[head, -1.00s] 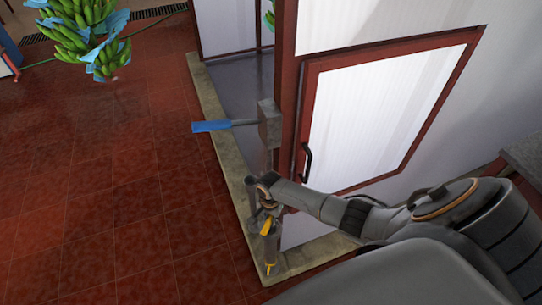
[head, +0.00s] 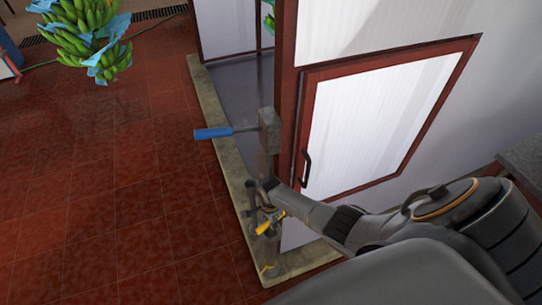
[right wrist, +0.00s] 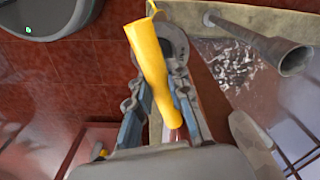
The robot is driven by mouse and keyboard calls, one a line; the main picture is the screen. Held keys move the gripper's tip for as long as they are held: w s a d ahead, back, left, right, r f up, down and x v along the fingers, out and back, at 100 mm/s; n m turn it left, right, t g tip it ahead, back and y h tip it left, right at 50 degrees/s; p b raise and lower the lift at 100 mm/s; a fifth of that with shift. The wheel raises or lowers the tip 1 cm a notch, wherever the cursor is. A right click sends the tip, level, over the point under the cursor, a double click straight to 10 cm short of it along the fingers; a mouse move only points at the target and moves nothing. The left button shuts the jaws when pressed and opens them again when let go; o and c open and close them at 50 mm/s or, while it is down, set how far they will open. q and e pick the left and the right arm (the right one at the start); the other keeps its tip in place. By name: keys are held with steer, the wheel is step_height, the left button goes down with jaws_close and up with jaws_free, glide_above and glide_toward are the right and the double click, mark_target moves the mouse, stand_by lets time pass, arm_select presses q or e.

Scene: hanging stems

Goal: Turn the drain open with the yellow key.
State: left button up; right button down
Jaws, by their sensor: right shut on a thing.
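The yellow key (head: 270,223) is at the kerb corner in the head view, at the end of my right arm. In the right wrist view the yellow key (right wrist: 152,65) is a long, slanting bar between the fingers. My right gripper (head: 264,205) is shut on it. The right gripper (right wrist: 165,95) also shows in the wrist view, with blue-grey fingers on both sides of the key. A grey fitting (head: 273,245) stands below the key at the kerb; I cannot tell clearly whether it is the drain. My left gripper is out of view.
A blue-handled lever (head: 213,132) sticks out left from a grey block beside the red-framed door (head: 370,115). The pale kerb (head: 222,135) borders the enclosure. A banana bunch (head: 85,35) hangs at upper left. Open red tiles (head: 120,200) lie to the left.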

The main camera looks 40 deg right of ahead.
stand_by(0.4)
steer(key=m+p, duration=0.1)
steer(key=m, duration=0.1)
steer(key=shift+a+r+m, duration=0.1)
steer(key=shift+r+m, duration=0.05)
steer(key=shift+m, duration=0.15)
steer(key=m, duration=0.2)
steer(key=shift+m, duration=0.3)
steer(key=shift+m+p, duration=0.35)
steer(key=shift+m, duration=0.55)
steer(key=c, duration=1.2)
jaws_free()
